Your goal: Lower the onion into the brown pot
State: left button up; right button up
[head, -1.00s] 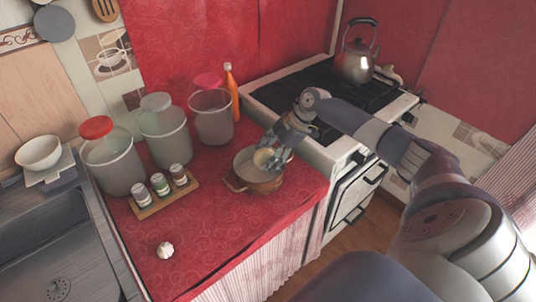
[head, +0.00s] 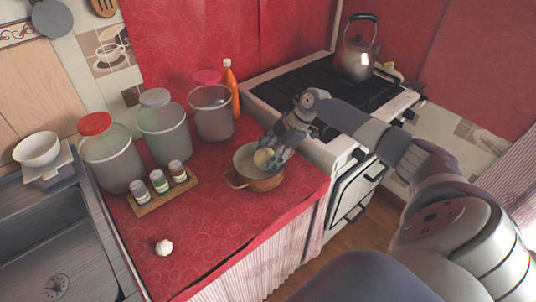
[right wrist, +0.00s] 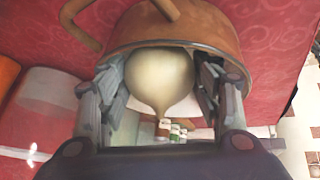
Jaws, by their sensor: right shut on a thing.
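The brown pot (head: 262,183) stands on the red oilcloth counter near its right edge, with a pale inside. The pale yellowish onion (head: 263,158) is at the pot's opening in the head view. My right gripper (head: 273,153) reaches in from the right over the pot. In the right wrist view the onion (right wrist: 160,80) sits between the two fingers of my right gripper (right wrist: 160,95), which is shut on it. The brown pot (right wrist: 205,28) shows behind the onion there, with its rim around it. Whether the onion touches the pot's bottom is hidden. My left gripper is not in view.
Lidded canisters (head: 164,132) and an orange bottle (head: 231,88) stand behind the pot. A spice rack (head: 162,192) is left of it, and a garlic bulb (head: 164,247) lies at the front. The stove with a kettle (head: 357,62) is at the right.

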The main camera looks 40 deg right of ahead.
jog(key=shift+f, duration=0.25)
jog(key=o, duration=1.3)
jog(key=shift+c, duration=0.2)
jog(key=v, duration=1.2)
